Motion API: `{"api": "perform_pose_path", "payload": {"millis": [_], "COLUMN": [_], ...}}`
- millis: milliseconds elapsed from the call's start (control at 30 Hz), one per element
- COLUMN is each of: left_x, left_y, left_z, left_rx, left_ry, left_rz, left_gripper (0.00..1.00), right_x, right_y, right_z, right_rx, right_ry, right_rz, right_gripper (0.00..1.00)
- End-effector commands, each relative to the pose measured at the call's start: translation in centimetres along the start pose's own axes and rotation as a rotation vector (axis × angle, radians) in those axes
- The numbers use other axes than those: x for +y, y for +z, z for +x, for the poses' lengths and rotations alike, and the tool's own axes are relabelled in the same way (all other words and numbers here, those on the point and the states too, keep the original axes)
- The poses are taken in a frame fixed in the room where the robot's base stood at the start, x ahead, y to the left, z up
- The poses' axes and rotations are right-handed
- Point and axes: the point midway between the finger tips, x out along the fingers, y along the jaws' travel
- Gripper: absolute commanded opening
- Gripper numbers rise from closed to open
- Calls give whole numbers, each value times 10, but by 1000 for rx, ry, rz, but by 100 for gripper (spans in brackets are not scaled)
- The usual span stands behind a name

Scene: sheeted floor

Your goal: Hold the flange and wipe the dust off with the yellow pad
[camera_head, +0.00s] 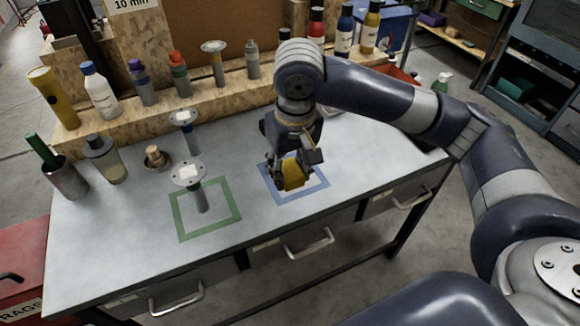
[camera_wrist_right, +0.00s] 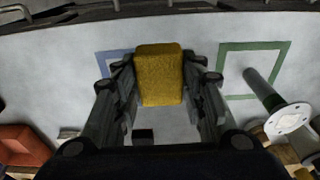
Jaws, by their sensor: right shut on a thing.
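The yellow pad (camera_head: 293,175) is between the fingers of my right gripper (camera_head: 294,172), over the blue square outline on the table. The right wrist view shows the pad (camera_wrist_right: 159,75) with a finger on each side; my right gripper (camera_wrist_right: 159,95) is shut on it. The flange (camera_head: 188,174), a pale disc on a dark stem, stands within the green square outline, left of the gripper and apart from it. A whitish patch shows on its top. It also shows at the right of the wrist view (camera_wrist_right: 289,118). My left gripper is not in view.
The blue outline (camera_head: 312,194) and green outline (camera_head: 234,190) mark the tabletop (camera_head: 130,243). A second flanged piece (camera_head: 183,117), a brass fitting (camera_head: 156,157), a bottle (camera_head: 105,160) and a cup (camera_head: 65,179) stand left. A wooden shelf (camera_head: 215,97) with bottles runs behind.

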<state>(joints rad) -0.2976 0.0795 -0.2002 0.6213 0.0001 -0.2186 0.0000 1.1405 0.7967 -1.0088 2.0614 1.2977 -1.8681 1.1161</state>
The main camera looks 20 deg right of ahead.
Motion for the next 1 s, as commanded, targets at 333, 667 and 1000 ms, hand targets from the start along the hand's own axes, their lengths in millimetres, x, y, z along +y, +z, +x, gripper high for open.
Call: {"api": "perform_pose_path", "payload": {"millis": [333,667,1000], "left_x": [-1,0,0], "left_y": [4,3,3], "left_z": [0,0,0], "left_rx": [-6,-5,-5], "left_ry": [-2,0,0], "left_rz": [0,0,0], "left_gripper": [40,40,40], "right_x": [-56,-151,-188], "right_y": [-30,-80,-104], "right_z": [-15,-56,-82], "right_rx": [7,9,1], "right_ry": [-3,1,2], "right_rz": [-36,-38,-2], "right_gripper": [19,19,19]}}
